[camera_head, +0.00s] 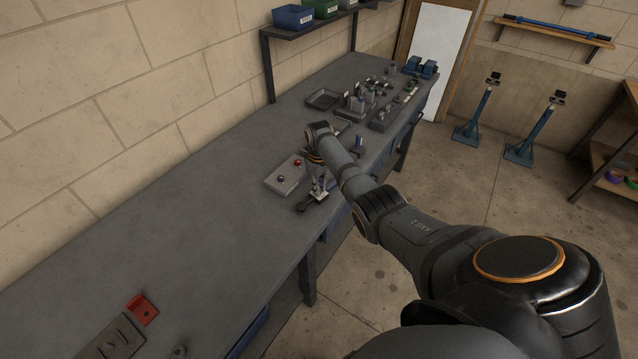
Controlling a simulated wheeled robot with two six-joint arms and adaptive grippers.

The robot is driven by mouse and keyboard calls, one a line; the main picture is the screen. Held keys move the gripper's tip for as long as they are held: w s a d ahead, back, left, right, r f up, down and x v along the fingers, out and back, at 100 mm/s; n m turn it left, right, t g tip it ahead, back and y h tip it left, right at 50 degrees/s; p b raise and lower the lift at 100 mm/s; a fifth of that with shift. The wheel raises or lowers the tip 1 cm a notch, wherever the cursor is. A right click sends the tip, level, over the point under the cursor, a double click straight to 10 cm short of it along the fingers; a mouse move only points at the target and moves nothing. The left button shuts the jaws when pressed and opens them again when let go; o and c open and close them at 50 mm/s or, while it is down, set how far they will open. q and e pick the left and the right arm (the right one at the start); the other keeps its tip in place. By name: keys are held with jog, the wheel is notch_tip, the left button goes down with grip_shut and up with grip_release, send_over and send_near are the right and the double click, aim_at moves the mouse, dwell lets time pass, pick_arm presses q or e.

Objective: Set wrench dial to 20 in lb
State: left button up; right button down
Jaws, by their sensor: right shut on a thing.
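My right arm reaches in from the lower right to the bench. My right gripper (319,190) points down at the bench's front edge and is shut on a small dark tool, which looks like the wrench (305,205). Its dark end sticks out to the left below the fingers. The dial and its reading are too small to make out, and the gripper hides part of the tool. My left gripper is not in view.
Trays and small parts (365,100) crowd the bench's far end. A red block (142,309) lies at the near end. The bench between (190,235) is clear.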

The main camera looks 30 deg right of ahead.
jog(key=m+p, duration=0.1)
jog(key=m, duration=0.2)
jog(key=shift+r+m, duration=0.15)
jog(key=shift+m, duration=0.15)
jog(key=shift+m+p, duration=0.55)
jog(key=shift+m, duration=0.95)
jog(key=c, duration=1.3)
grip_release()
notch_tip(320, 180, up, 12)
jog(key=shift+f, duration=0.1)
